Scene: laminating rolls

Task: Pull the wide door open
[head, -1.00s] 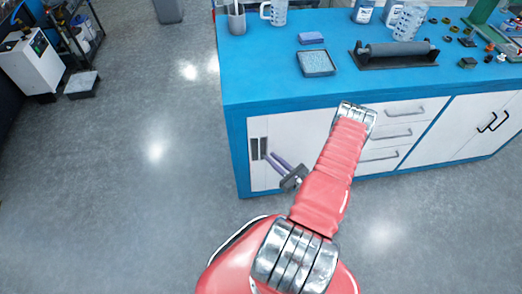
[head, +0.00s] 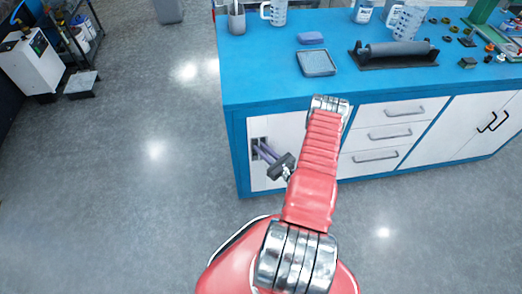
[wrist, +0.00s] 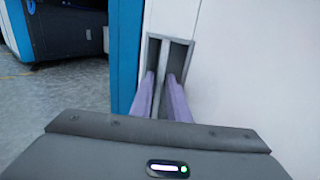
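The wide door (head: 283,130) is the white panel at the left end of the blue cabinet. It looks closed, and my arm hides part of it. Its handle (head: 254,154) is a grey recessed frame near the door's left edge. In the wrist view the handle shows an upright grey bar (wrist: 163,60) between two dark slots. My gripper (head: 262,149) is at the handle. In the wrist view its two purple fingers (wrist: 163,92) are apart, one on each side of the bar, with their tips at or in the slots. I cannot see contact with the bar.
The blue worktop (head: 260,80) above holds a sponge, a tray (head: 316,63), a roller (head: 396,50) and jugs. Drawers (head: 390,134) and another door (head: 478,125) lie to the right. The grey floor (head: 150,200) in front and left is clear.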

